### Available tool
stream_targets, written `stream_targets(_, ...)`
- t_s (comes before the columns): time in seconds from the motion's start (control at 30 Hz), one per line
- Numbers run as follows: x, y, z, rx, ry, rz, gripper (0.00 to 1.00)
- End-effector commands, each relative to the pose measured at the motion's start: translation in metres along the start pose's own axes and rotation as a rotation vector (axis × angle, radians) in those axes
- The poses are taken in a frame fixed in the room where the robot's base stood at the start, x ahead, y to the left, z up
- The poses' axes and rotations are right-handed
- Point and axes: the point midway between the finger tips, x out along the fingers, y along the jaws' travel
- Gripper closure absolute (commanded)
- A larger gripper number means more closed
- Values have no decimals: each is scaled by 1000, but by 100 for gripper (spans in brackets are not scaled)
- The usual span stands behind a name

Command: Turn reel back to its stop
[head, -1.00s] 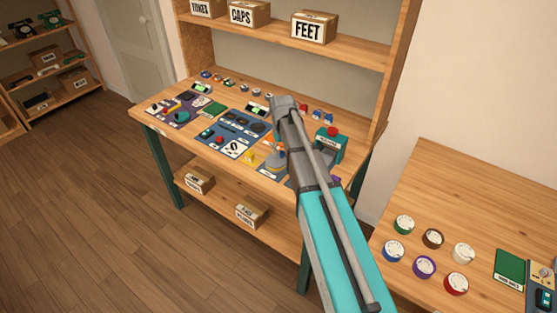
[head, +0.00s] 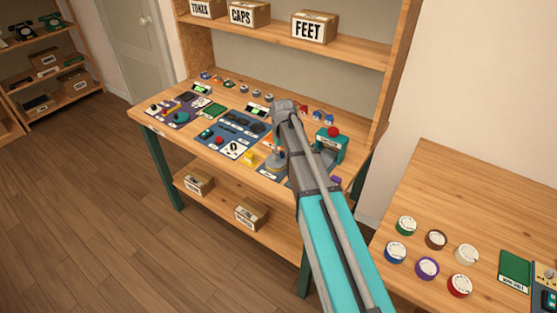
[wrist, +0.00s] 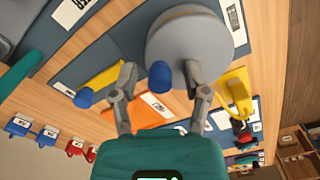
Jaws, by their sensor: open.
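A large grey round disc (wrist: 190,45), which looks to be the reel, fills the top middle of the wrist view. A blue knob (wrist: 160,76) shows at its near edge. My gripper (wrist: 160,72) is open, one finger on each side of the blue knob. I see gaps between the knob and both fingers. The right finger overlaps the disc's edge; I cannot tell whether it touches. In the head view a grey round thing (head: 276,161) shows on the workbench beside my arm, and my gripper is mostly hidden there. The reel's stop cannot be made out.
A yellow part (wrist: 237,92) lies right of the disc, and a blue-tipped yellow piece (wrist: 100,82) lies left. A teal press-like device (head: 331,146) with a red top stands right of my arm on the workbench (head: 190,150). Several dials lie on the right table (head: 440,170).

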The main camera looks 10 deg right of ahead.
Motion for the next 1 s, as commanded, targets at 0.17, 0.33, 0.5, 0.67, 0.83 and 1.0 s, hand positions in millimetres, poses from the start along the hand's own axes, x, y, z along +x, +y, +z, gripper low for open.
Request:
stream_targets(0.17, -2, 0, 0, 0, 0, 0, 40)
stream_targets(0.33, -3, 0, 0, 0, 0, 0, 40)
stream_targets(0.5, -3, 0, 0, 0, 0, 0, 40)
stream_targets(0.67, -3, 0, 0, 1, 0, 0, 55)
stream_targets(0.83, -3, 0, 0, 1, 0, 0, 85)
stream_targets(1.0, -3, 0, 0, 1, 0, 0, 85)
